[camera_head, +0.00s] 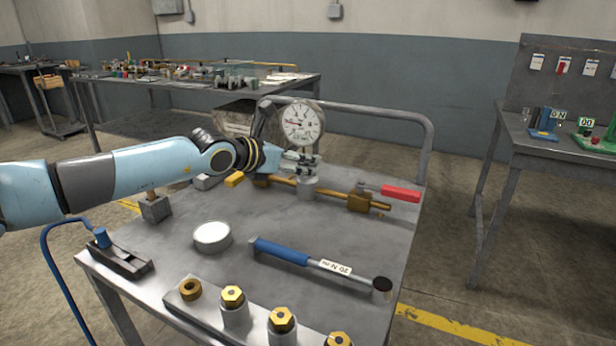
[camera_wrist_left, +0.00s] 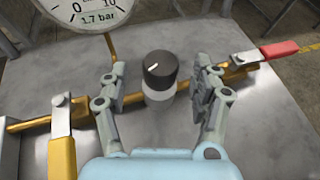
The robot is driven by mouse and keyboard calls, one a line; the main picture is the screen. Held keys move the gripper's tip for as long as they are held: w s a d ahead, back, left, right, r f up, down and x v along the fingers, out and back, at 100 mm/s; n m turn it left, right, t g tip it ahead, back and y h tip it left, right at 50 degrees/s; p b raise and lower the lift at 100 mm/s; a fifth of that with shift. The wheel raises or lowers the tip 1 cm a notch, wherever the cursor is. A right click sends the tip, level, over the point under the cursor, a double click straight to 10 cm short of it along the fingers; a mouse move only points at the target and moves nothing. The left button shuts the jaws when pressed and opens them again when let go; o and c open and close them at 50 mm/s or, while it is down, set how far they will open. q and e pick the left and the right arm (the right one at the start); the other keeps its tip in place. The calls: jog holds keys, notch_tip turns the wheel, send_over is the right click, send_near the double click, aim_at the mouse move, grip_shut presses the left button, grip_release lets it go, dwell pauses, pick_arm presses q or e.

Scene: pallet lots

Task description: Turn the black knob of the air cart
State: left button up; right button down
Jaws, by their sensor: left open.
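The black knob (camera_wrist_left: 160,68) with a white pointer mark sits on a pale grey body on a brass pipe of the air cart (camera_head: 350,240). In the wrist view it stands between the two fingers of my left gripper (camera_wrist_left: 161,84), which is open, with a gap visible on both sides. In the head view my left gripper (camera_head: 300,162) is over the pipe and hides the knob; the grey body (camera_head: 307,189) shows below it. A round pressure gauge (camera_head: 302,122) stands behind, and its face in the wrist view (camera_wrist_left: 88,8) reads 1.7 bar. My right gripper is not in view.
A red-handled valve (camera_head: 400,193) is right of the knob, and a yellow handle (camera_head: 235,179) is left. A blue-handled wrench (camera_head: 283,251), a round white-topped item (camera_head: 212,236) and a rack of brass fittings (camera_head: 207,312) occupy the front. A rail (camera_head: 430,150) rises behind.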

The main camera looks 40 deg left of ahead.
pick_arm(q)
jog(key=b+x, duration=0.1)
jog(key=x, duration=0.1)
jog(key=shift+w+f, duration=0.25)
jog(key=shift+f, duration=0.05)
jog(key=shift+w, duration=0.45)
jog(key=c, duration=1.2)
jog(key=m+h+b, duration=0.1)
jog(key=b, duration=0.2)
jog(key=h+b, duration=0.1)
jog(key=b, duration=0.2)
jog(key=shift+f+m+b, duration=0.3)
jog(key=shift+f+m, duration=0.05)
jog(key=shift+m, duration=0.05)
jog(key=shift+r+h+b, duration=0.2)
jog(key=shift+h+b, duration=0.1)
jog(key=shift+b, duration=0.2)
jog(key=shift+r, duration=0.15)
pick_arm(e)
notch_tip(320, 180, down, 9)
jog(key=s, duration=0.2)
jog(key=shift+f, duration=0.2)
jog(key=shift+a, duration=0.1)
